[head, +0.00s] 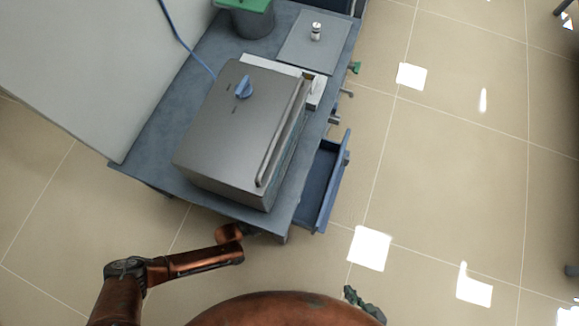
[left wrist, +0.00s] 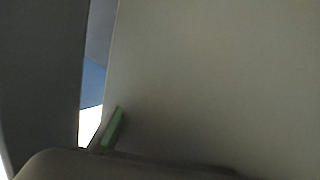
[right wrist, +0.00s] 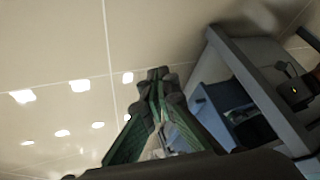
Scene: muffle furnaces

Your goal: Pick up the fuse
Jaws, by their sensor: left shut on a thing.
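A small white cylinder with dark bands (head: 316,31), which looks like the fuse, stands on a grey mat (head: 300,55) at the back of the table. Neither gripper is near it. My left arm reaches the table's near edge in the head view, and its gripper is hidden there. In the left wrist view a green part of my left gripper (left wrist: 112,128) shows against a large grey surface; what it grips cannot be made out. My right gripper (head: 363,303) is low in front of the table. In the right wrist view its green fingers (right wrist: 160,78) meet at the tips, with nothing seen between them.
A grey furnace (head: 232,130) with a blue knob fills the table's (head: 150,150) near part. An open blue drawer (head: 325,185) juts out on the right. A green-topped container (head: 248,20) stands at the back.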

